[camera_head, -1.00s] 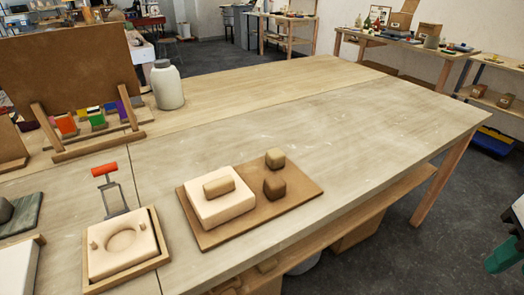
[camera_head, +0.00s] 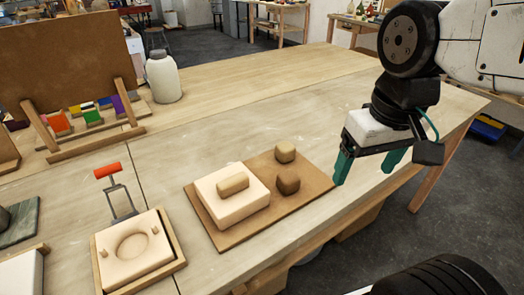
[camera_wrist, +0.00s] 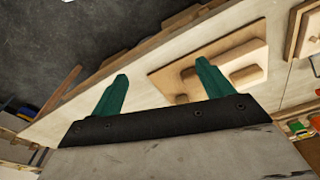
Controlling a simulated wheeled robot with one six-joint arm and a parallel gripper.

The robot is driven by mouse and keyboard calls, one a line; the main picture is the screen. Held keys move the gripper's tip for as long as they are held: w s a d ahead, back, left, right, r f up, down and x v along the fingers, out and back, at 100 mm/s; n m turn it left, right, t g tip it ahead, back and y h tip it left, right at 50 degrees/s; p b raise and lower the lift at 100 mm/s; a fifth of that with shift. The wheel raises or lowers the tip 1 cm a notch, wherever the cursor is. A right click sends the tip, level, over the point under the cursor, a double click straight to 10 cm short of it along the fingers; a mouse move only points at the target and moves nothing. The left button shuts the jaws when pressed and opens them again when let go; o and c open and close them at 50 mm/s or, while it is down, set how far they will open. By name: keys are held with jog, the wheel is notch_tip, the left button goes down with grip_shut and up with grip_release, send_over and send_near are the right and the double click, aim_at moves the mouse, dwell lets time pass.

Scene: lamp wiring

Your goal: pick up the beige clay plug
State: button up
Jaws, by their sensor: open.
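On a brown board (camera_head: 240,240) lies a cream block (camera_head: 215,205) with a beige oblong clay piece (camera_head: 233,183) on top. A beige rounded lump (camera_head: 285,151) and a darker brown lump (camera_head: 288,180) sit on the board to its right. I cannot tell for sure which beige piece is the plug. My gripper (camera_head: 366,174) has green fingers, spread open and empty, to the right of the board and apart from it. In the wrist view, the gripper (camera_wrist: 162,70) points toward the board (camera_wrist: 165,82), which the right finger partly hides.
A cream mould with a round hollow (camera_head: 132,246) sits in a wooden frame at front left, with a red-handled tool (camera_head: 107,171) behind it. A white jar (camera_head: 163,78) and a rack of coloured blocks (camera_head: 92,116) stand farther back. The table beyond the board is clear.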

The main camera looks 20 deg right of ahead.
jog(key=w+a+f, duration=0.2)
jog(key=w, duration=1.3)
jog(key=n, duration=0.1)
send_near(286, 145)
jog(key=shift+s+a+f, duration=0.1)
jog(key=shift+s+f, duration=0.15)
jog(key=shift+f, duration=0.55)
jog(key=shift+w+f, duration=0.25)
jog(key=shift+f, duration=0.05)
jog(key=f, duration=0.5)
jog(key=w+f, duration=0.1)
jog(key=f, duration=0.1)
jog(key=shift+f, duration=0.25)
jog(key=c, duration=1.2)
